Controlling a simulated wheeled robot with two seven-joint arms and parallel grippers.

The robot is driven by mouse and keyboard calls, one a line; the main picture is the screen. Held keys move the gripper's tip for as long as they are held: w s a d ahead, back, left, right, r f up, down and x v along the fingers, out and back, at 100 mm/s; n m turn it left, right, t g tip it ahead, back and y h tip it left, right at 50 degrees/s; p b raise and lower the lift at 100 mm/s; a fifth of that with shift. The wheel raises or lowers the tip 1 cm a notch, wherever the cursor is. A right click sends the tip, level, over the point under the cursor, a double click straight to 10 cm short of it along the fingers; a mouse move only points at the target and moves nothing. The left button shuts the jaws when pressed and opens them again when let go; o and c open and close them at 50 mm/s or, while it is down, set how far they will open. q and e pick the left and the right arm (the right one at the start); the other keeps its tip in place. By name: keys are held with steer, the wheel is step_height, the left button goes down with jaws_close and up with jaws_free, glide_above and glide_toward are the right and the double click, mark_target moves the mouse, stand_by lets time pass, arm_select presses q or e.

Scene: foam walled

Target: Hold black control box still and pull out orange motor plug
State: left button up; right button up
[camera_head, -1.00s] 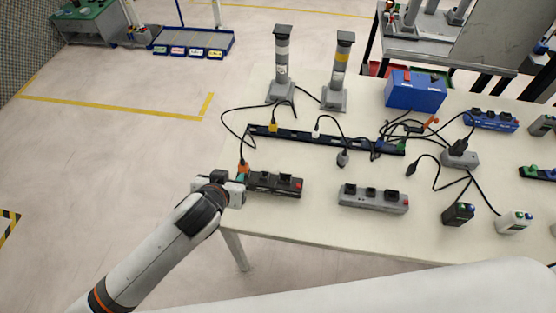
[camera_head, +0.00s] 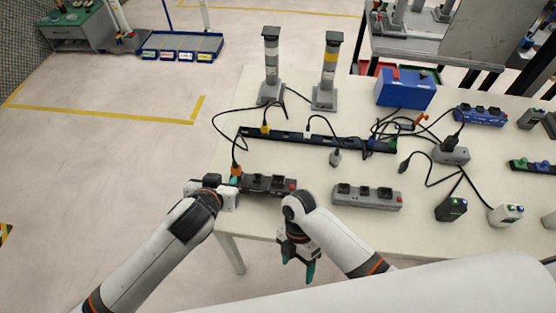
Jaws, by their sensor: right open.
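The black control box (camera_head: 266,184), with a red button at its right end, lies near the front left of the table. The orange motor plug (camera_head: 236,170) stands at the box's left end, with a black cable rising from it. My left gripper (camera_head: 236,182) is at that same left end, just in front of the plug. Its fingers are mostly hidden, so I cannot tell whether they grip. My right gripper (camera_head: 298,270) is open and empty, pointing down in front of the table's front edge, below and right of the box.
A grey control box (camera_head: 366,197) lies right of the black one. A long dark strip (camera_head: 320,142) with plugs and cables runs behind them. Two striped signal towers (camera_head: 271,70) and a blue case (camera_head: 406,90) stand at the back. Loose cables cover the table's right middle.

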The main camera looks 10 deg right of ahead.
mark_target(278, 185)
steer(key=w+r+m+t, duration=0.1)
steer(key=w+r, duration=0.1)
steer(key=w, duration=0.2)
steer(key=w+d+r+t, duration=0.1)
steer(key=w+r, duration=0.2)
steer(key=w, duration=0.2)
steer(key=w+r+m+t+h, duration=0.1)
steer(key=w+r, duration=0.1)
steer(key=w, duration=0.2)
steer(key=shift+w+d+r+m+t, duration=0.3)
steer(key=shift+r, duration=0.05)
steer(key=w+a+r+m+t, duration=0.2)
steer(key=w+r+m, duration=0.45)
steer(key=w, duration=0.25)
steer(key=shift+m, duration=0.45)
steer(key=f, duration=1.2)
steer(key=shift+w+a, duration=0.2)
steer(key=shift+c, duration=0.2)
